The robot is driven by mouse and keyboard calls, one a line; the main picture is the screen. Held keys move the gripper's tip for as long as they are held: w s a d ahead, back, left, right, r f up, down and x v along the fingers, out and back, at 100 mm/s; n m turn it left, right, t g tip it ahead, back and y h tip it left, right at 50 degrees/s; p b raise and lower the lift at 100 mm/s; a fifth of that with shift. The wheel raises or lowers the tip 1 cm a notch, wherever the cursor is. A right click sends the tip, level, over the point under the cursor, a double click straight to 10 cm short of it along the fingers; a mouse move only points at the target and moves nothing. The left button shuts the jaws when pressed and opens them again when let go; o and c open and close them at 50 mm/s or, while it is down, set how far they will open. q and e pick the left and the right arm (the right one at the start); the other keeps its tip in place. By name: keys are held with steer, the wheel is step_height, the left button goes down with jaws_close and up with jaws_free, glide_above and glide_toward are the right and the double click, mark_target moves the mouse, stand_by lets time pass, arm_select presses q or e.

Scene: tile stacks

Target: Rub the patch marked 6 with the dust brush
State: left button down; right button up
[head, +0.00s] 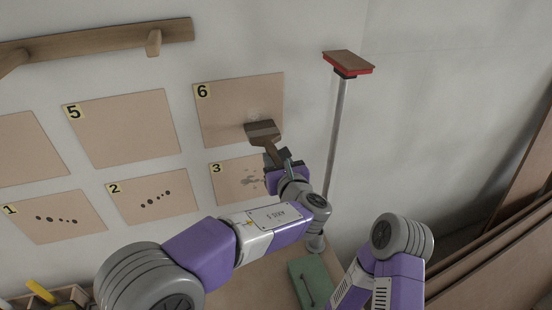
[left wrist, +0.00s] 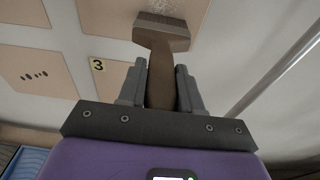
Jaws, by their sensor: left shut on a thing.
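The dust brush (head: 262,131) has a wide head and a brown handle. My left gripper (head: 279,160) is shut on its handle, and the grip also shows in the left wrist view (left wrist: 161,85). The brush (left wrist: 162,32) points its bristles up and away from the gripper. In the head view the brush head overlaps the lower right of the patch marked 6 (head: 225,110). A faint pale smudge shows on that patch just above the bristles. I cannot tell whether the bristles touch the surface. My right gripper is not in view; part of my right arm shows at the bottom.
Patches marked 5 (head: 125,130), 3 (head: 230,185), 2 (head: 175,203) and 1 (head: 75,228) hang around it; some carry dark spots. A pole with a red-edged head (head: 347,64) stands to the right. A wooden rail (head: 95,42) is at upper left. A green case (head: 312,280) lies below.

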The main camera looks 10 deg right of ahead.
arm_select(q)
steer(key=shift+r+p, duration=1.75)
steer(key=shift+r, duration=0.35)
step_height(320, 180, down, 4)
steer(key=b, duration=0.3)
steer(key=shift+f+b, duration=0.15)
steer(key=shift+b, duration=0.2)
steer(key=shift+s, duration=0.1)
steer(key=f+b+v, duration=0.1)
steer(key=v, duration=0.5)
steer(key=shift+s, duration=0.45)
steer(key=shift+d+r, duration=0.1)
